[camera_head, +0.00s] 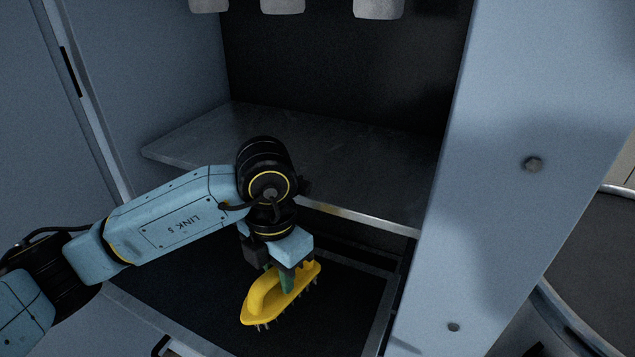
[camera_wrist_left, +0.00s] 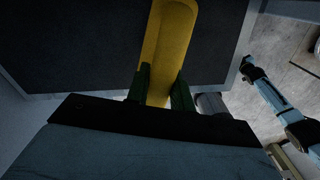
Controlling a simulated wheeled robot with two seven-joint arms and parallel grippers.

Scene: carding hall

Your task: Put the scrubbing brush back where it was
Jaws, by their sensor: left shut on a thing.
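The scrubbing brush (camera_head: 276,297) is yellow with a raised handle and bristles underneath. My left gripper (camera_head: 289,279) is shut on its handle and holds it over a dark surface low inside the cabinet, bristles downward. I cannot tell whether the bristles touch that surface. In the left wrist view the yellow handle (camera_wrist_left: 168,50) runs between the two green fingers of my left gripper (camera_wrist_left: 160,90). My right gripper does not show in the head view.
A grey metal shelf (camera_head: 330,165) spans the cabinet behind and above my left gripper. The dark floor panel (camera_head: 335,300) is bare around the brush. A pale blue cabinet post (camera_head: 520,120) stands at the right. Several pale objects (camera_head: 378,8) show at the top edge.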

